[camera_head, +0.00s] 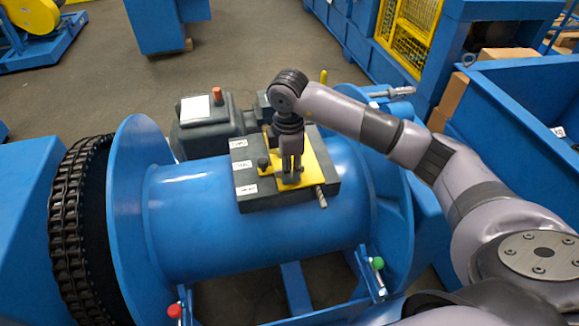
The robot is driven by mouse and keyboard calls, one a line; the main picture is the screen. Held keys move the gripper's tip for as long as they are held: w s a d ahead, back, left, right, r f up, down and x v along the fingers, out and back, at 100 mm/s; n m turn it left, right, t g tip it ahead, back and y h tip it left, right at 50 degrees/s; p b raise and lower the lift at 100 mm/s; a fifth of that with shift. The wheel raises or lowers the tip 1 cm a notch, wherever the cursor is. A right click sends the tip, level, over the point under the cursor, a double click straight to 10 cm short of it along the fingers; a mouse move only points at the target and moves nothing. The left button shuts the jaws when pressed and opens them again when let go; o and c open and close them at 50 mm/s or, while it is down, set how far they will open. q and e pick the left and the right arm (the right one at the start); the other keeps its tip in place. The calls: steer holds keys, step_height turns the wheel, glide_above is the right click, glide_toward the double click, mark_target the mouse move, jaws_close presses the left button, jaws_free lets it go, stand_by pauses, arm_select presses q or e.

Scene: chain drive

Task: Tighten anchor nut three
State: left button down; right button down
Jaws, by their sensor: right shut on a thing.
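My right gripper (290,168) points down over a dark grey block (252,196) with white labels, which sits on top of the blue drum. The gripper is shut on a dark part (288,178) at the block's yellow plate (317,166); the fingers hide most of this part, and I cannot tell what it is. A black knob (263,162) stands just left of the fingers. A short metal shaft (321,198) sticks out of the block's front right. A green-capped fitting (377,264) and a red-capped fitting (175,311) are low on the blue frame. I cannot tell which nut is number three. My left gripper is out of view.
The blue drum (190,240) fills the middle, with a black chain (66,215) around its left end. A grey motor housing (205,135) stands behind. A silver metal piece (392,92) lies behind my right arm. Blue bins with boxes (505,62) are at right.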

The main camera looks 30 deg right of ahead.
steer(key=shift+w+r, duration=0.15)
steer(key=shift+r, duration=0.05)
steer(key=c, duration=1.8)
jaws_free()
steer(key=shift+o, duration=0.4)
steer(key=shift+f, duration=0.1)
step_height(320, 180, up, 12)
steer(key=shift+s+a, duration=0.1)
steer(key=shift+s, duration=0.1)
